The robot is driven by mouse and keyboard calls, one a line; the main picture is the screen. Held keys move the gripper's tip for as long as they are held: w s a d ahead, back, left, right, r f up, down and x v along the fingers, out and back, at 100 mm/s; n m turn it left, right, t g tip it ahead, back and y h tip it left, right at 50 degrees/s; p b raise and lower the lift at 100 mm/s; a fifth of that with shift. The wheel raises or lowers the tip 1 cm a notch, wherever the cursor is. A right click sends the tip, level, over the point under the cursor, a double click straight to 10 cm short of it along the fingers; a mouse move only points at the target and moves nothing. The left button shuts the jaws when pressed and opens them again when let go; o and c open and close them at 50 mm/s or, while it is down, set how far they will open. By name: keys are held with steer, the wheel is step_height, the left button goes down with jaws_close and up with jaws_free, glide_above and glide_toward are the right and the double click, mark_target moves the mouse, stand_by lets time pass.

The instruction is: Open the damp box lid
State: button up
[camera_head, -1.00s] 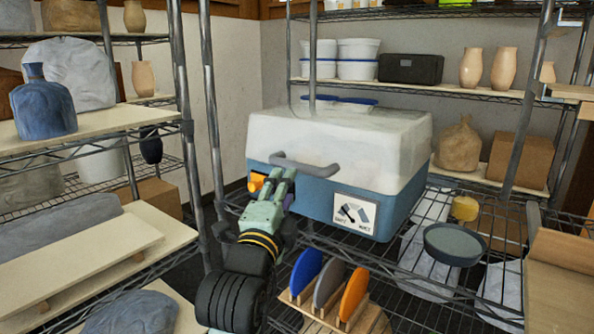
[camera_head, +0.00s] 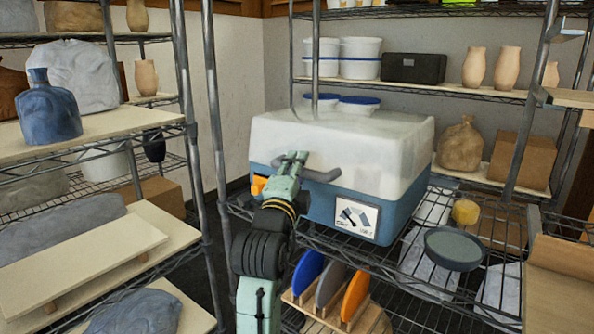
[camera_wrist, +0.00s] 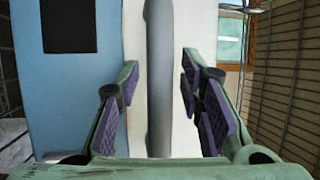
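The damp box has a blue base (camera_head: 318,199) and a whitish lid (camera_head: 350,140), and it sits on a wire shelf. The lid rests on the base, closed. A grey bar handle (camera_head: 322,174) runs along the lid's front. My gripper (camera_head: 293,160) is at the left part of this handle. In the wrist view my gripper (camera_wrist: 160,105) is open, with its purple-padded fingers apart on either side of the handle (camera_wrist: 159,75). Gaps show between the handle and both pads. The part of the handle behind the fingers is hidden in the head view.
A rack with blue, grey and orange discs (camera_head: 327,285) stands below in front. A shallow grey bowl (camera_head: 454,248) and a yellow sponge-like piece (camera_head: 465,212) are right of the box. A metal shelf post (camera_head: 213,120) stands close on the left.

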jaws_close()
stand_by(0.6)
